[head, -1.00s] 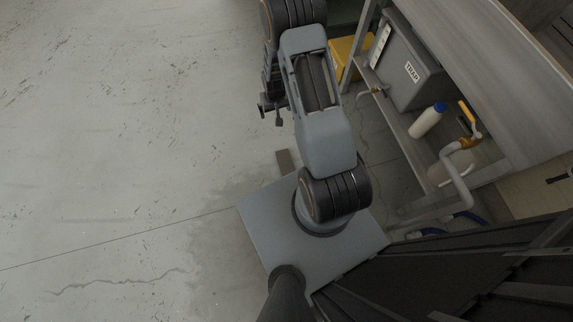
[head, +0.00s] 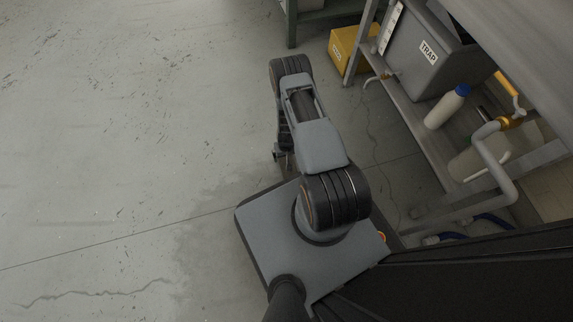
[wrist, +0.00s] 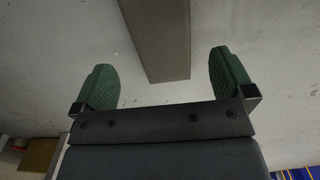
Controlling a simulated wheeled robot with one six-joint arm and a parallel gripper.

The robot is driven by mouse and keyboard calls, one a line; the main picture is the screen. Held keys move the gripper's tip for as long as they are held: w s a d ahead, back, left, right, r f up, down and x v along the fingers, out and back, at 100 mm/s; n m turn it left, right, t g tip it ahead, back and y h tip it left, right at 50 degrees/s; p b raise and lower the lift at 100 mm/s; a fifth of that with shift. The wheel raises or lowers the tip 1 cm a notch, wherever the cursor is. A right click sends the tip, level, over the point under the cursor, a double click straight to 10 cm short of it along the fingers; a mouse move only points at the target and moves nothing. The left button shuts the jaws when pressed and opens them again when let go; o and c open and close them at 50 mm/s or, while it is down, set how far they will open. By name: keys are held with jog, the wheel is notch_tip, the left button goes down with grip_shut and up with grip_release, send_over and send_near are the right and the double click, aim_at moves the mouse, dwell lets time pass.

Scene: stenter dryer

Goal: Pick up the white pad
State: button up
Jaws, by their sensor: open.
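I see no white pad in either view. My gripper (wrist: 164,78) is open and empty in the wrist view, with its two green ribbed fingers wide apart. A plain grey-brown bar shows between and beyond the fingers; I cannot tell what it belongs to. In the head view my gripper (head: 283,157) is small and dark, partly hidden by my arm, low in front of my base.
A bench on the right has a lower shelf (head: 420,128) with a grey TRAP box (head: 405,68), a white bottle with a blue cap (head: 446,108) and pipes (head: 490,155). A yellow box (head: 345,55) stands behind. The floor at left is clear.

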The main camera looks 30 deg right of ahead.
aim_at(286, 161)
notch_tip(286, 161, down, 5)
jog(key=b, duration=0.3)
jog(key=shift+f, duration=0.65)
jog(key=shift+c, duration=0.4)
jog(key=c, duration=1)
jog(key=shift+o, duration=0.2)
jog(key=shift+r, duration=0.1)
